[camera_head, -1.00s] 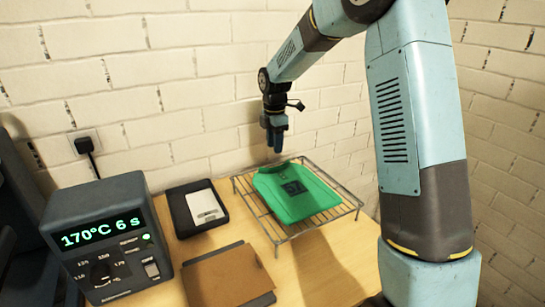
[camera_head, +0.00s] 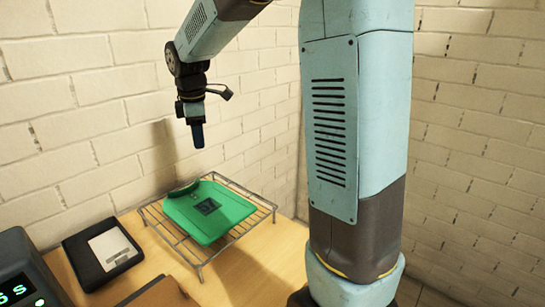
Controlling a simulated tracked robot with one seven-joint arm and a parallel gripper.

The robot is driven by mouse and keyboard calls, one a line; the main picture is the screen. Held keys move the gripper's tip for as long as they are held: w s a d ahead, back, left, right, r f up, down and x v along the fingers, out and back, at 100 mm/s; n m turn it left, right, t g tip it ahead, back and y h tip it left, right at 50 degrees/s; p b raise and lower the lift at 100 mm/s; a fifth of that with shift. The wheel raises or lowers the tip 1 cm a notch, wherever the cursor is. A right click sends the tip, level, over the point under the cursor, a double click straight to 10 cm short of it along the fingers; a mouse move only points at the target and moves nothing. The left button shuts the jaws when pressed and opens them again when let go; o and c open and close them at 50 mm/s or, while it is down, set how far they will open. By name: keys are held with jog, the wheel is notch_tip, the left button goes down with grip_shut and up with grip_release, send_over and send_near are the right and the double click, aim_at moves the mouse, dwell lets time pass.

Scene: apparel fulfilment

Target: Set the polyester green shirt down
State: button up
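The green shirt (camera_head: 225,213) lies folded and flat on a wire rack (camera_head: 203,262), with a dark square print on its upper face. My gripper (camera_head: 198,136) hangs above the shirt's far left part, pointing down and clear of it. Nothing shows between or below its fingers. The fingers overlap from this side, so I cannot tell whether they are open or shut.
A black tray (camera_head: 73,257) with a pale card-like thing (camera_head: 112,247) lies left of the rack. A brown flat board (camera_head: 165,294) is at the front edge. A dark control box (camera_head: 22,270) stands at lower left. Brick walls (camera_head: 85,150) close off the back.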

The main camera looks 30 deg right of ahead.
jog(key=s+d+r+m+t, duration=0.1)
jog(key=s+d+m, duration=0.2)
jog(key=s, duration=0.6)
jog(key=s+d+r+m+t, duration=0.1)
jog(key=s+d+m, duration=0.2)
jog(key=s+m, duration=0.4)
jog(key=s+d+r+m+t, duration=0.2)
jog(key=s+m, duration=0.4)
jog(key=s, duration=0.5)
jog(key=shift+s+d, duration=0.35)
jog(key=shift+d, duration=0.1)
jog(key=shift+w, duration=0.15)
